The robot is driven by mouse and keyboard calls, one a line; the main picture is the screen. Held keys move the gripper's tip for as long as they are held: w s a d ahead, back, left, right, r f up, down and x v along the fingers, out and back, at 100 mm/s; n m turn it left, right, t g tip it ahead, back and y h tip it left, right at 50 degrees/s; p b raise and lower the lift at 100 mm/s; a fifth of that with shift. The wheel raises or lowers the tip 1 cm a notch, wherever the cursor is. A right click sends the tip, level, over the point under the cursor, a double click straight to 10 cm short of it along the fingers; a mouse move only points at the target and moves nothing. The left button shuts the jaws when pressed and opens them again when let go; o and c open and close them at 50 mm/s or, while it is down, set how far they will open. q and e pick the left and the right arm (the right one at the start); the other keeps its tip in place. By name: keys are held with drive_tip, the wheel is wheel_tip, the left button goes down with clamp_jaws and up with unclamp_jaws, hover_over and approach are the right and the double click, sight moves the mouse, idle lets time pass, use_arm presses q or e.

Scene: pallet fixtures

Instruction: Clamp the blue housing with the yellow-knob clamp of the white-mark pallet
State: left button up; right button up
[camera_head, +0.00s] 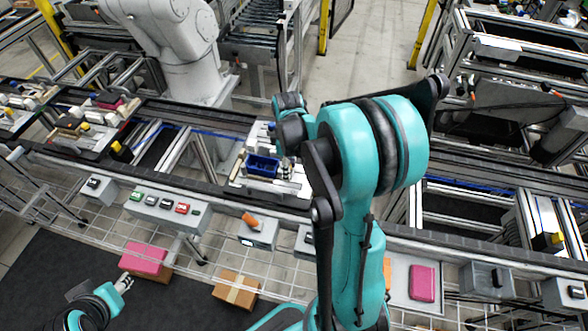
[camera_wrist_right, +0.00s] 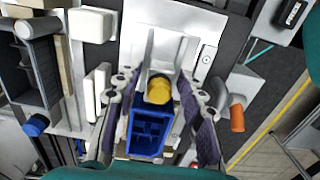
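The blue housing (camera_wrist_right: 148,132) is an open box with inner compartments on a light pallet (camera_head: 239,179); it also shows in the head view (camera_head: 263,166). The yellow knob (camera_wrist_right: 158,90) of the clamp stands at the housing's upper edge in the right wrist view. My right gripper (camera_wrist_right: 158,82) is open, with one finger on each side of the knob and gaps between. In the head view my teal right arm hides much of this gripper and the pallet's right side. My left gripper (camera_head: 123,284) is low at the left, away from the pallet; its opening is unclear.
An orange handle (camera_wrist_right: 237,118) stands close right of my right gripper. A dark grey bin (camera_wrist_right: 30,70) is at the left. In the head view, a button box (camera_head: 165,208), pink boxes (camera_head: 143,259) and a carton (camera_head: 237,290) sit along the near side.

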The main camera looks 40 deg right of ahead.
drive_tip(key=shift+r, duration=0.1)
idle(0.4)
drive_tip(key=shift+r+p, duration=3.05)
drive_tip(key=shift+r, duration=0.9)
drive_tip(key=shift+a, duration=0.3)
drive_tip(key=s+a+m+t+b, duration=0.3)
drive_tip(key=s+a+m+b, duration=0.1)
drive_tip(key=a, duration=0.4)
drive_tip(key=s+a+f+m+t+b, duration=0.1)
drive_tip(key=s+a+m+t+b, duration=0.2)
drive_tip(key=a, duration=0.5)
drive_tip(key=s+t+b, duration=0.1)
drive_tip(key=s+b, duration=0.1)
drive_tip(key=b, duration=0.1)
drive_tip(key=shift+s+f+m, duration=0.15)
drive_tip(key=shift+s+m, duration=0.1)
drive_tip(key=shift+m, duration=0.15)
